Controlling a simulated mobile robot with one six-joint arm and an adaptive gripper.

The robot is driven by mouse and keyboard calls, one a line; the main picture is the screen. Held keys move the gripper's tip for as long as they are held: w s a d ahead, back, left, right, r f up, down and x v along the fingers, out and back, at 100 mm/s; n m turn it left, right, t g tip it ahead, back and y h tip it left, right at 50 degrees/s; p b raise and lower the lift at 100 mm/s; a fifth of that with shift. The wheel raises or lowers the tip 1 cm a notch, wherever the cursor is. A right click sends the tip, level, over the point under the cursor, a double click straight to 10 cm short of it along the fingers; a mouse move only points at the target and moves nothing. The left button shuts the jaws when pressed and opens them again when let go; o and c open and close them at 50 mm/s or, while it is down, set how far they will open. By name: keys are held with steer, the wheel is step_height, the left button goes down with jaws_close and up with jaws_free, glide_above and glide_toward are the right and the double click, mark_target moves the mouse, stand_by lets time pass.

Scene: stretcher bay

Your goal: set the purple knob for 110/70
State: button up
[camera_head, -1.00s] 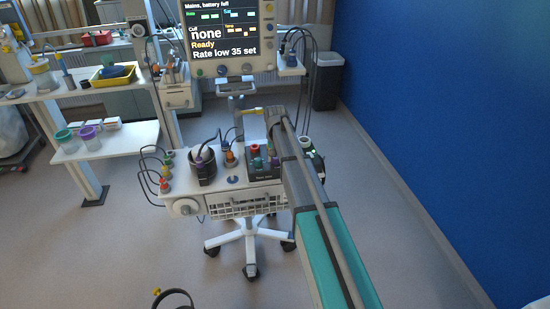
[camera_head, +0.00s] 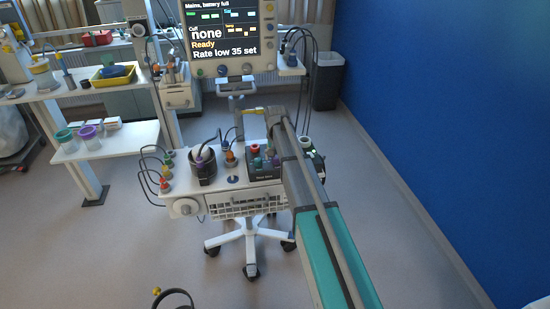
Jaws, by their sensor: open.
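The monitor (camera_head: 222,32) stands upright above the white cart and reads "Cuff none", "Ready" and "Rate low 35 set". I cannot tell which knob, if any of these, is the purple one. No 110/70 reading is legible. My arm reaches up from the lower right over the cart. My gripper (camera_head: 241,122) is small and dark at its far end, below the monitor, open and apart from these knobs. Its fingers are hard to make out.
The cart top (camera_head: 233,180) holds a black holder (camera_head: 203,170), a dark box (camera_head: 263,166) and connectors with looping cables. A side shelf (camera_head: 108,140) with cups stands left. A bin (camera_head: 327,85) and blue wall are at the right. The floor between is clear.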

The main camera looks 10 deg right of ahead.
steer(key=shift+s, duration=0.1)
steer(key=s+n, duration=0.3)
steer(key=s, duration=2.6)
steer(key=shift+a+n, duration=0.15)
steer(key=shift+n, duration=0.15)
